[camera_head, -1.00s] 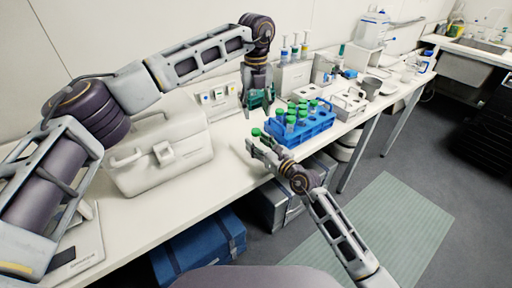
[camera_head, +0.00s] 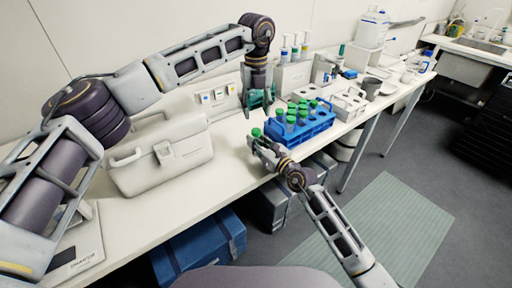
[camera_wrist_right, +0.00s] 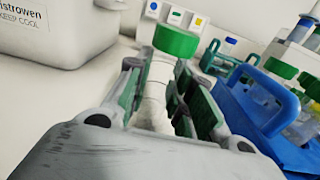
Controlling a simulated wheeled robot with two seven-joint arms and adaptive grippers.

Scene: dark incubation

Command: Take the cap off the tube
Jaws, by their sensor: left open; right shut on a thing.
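My right gripper (camera_head: 262,147) is shut on a tube, which stands roughly upright above the front edge of the bench. The tube's green cap (camera_head: 256,132) shows above the fingers in the head view. In the right wrist view the pale tube (camera_wrist_right: 158,92) sits between the fingers, with its green cap (camera_wrist_right: 176,41) clear above them. My left gripper (camera_head: 260,108) hangs pointing down, open and empty, above and behind the capped tube. It is apart from the cap.
A blue rack (camera_head: 304,136) with several green-capped tubes stands just right of my right gripper. A white cool box (camera_head: 160,158) stands at the left. White holders and bottles line the back. The bench between box and rack is mostly clear.

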